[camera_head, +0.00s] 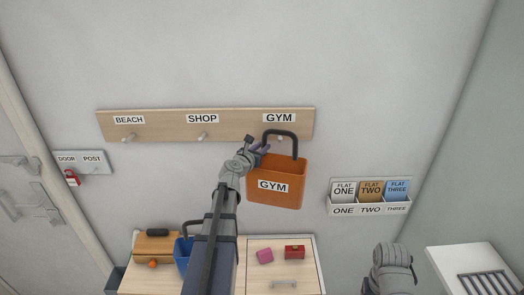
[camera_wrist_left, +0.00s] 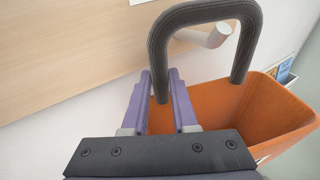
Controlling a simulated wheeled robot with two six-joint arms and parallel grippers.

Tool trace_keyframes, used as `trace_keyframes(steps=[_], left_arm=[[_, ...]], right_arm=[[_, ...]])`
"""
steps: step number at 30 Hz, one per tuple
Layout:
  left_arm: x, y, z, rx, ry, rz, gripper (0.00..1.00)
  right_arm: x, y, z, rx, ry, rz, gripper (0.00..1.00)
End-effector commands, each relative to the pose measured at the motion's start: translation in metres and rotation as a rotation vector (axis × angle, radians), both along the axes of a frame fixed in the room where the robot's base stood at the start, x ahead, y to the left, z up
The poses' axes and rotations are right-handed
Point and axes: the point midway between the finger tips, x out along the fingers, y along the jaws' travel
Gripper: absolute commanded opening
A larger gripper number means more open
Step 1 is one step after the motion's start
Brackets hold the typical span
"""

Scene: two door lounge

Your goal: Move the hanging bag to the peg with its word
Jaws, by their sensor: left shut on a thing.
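The orange bag (camera_head: 276,187) bears the word GYM and has a dark arched handle (camera_head: 281,132). It is upright in front of the wall board (camera_head: 165,129), below the GYM label (camera_head: 279,118). My left gripper (camera_head: 261,150) is shut on the bag at the left leg of its handle; the bag also shows in the left wrist view (camera_wrist_left: 228,115). The GYM peg (camera_head: 280,138) shows inside the handle loop, and in the wrist view its tip (camera_wrist_left: 218,36) appears there too. Whether the handle rests on it is unclear. The SHOP peg (camera_head: 203,136) and BEACH peg (camera_head: 128,138) are empty.
Below is a wooden cabinet (camera_head: 262,264) with a blue bag (camera_head: 182,252), a red box (camera_head: 294,252) and a pink item (camera_head: 265,256). A flat-labelled letter rack (camera_head: 369,208) is to the right. A key rack (camera_head: 83,158) is left. Part of my right arm shows low right.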

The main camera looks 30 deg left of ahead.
Motion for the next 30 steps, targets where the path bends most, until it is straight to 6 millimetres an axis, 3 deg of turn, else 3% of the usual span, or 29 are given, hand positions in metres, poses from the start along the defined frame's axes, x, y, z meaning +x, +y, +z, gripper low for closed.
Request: trace_keyframes(steps=[10,30], left_arm=[[0.015,0.010,-0.008,-0.001,0.000,0.000,0.00],[0.017,0.010,-0.010,-0.001,0.000,0.000,0.00]], right_arm=[[0.000,0.000,-0.008,0.000,0.001,0.005,0.66],[0.000,0.000,-0.010,-0.001,0.000,0.006,0.66]])
